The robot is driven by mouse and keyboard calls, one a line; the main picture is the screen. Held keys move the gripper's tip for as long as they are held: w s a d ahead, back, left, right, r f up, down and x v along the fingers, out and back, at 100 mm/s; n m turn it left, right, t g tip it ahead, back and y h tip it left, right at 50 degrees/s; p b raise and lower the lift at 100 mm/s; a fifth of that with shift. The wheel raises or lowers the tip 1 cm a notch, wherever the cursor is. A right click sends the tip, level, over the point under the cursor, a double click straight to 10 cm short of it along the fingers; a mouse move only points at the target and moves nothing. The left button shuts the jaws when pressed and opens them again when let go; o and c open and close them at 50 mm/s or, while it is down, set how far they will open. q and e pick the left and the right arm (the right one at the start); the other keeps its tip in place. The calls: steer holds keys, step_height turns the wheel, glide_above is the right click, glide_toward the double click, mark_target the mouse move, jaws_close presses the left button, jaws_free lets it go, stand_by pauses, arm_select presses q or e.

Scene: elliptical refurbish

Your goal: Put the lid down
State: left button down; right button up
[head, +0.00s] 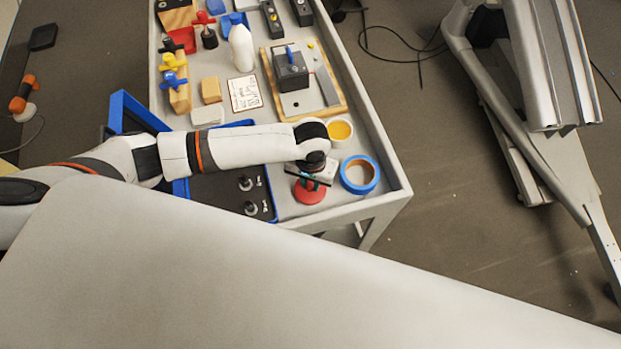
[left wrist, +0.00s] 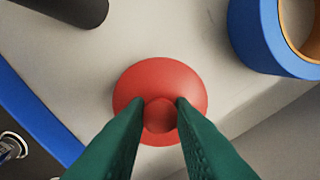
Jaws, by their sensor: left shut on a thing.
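The lid (head: 309,194) is a round red piece with a small knob on top, near the front right corner of the grey cart top. In the left wrist view the lid (left wrist: 138,86) lies below my green fingertips. My left gripper (head: 313,182) is shut on its knob, with one finger on each side (left wrist: 160,101). I cannot tell whether its underside touches the cart. My right gripper is in neither view.
A blue tape roll (head: 372,187) lies right of the lid, and a yellow-filled cup (head: 340,132) stands behind. A black tray with blue edges (head: 232,193) is at left. The cart rim (head: 395,197) is close.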

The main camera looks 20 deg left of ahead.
mark_target(311, 185)
arm_select(q)
steer(key=shift+f, duration=0.15)
steer(key=c, duration=1.3)
jaws_free()
steer(key=shift+o, duration=0.2)
step_height(311, 185, up, 12)
steer(key=b, duration=0.1)
steer(key=shift+r, duration=0.2)
steer(key=shift+f, duration=0.1)
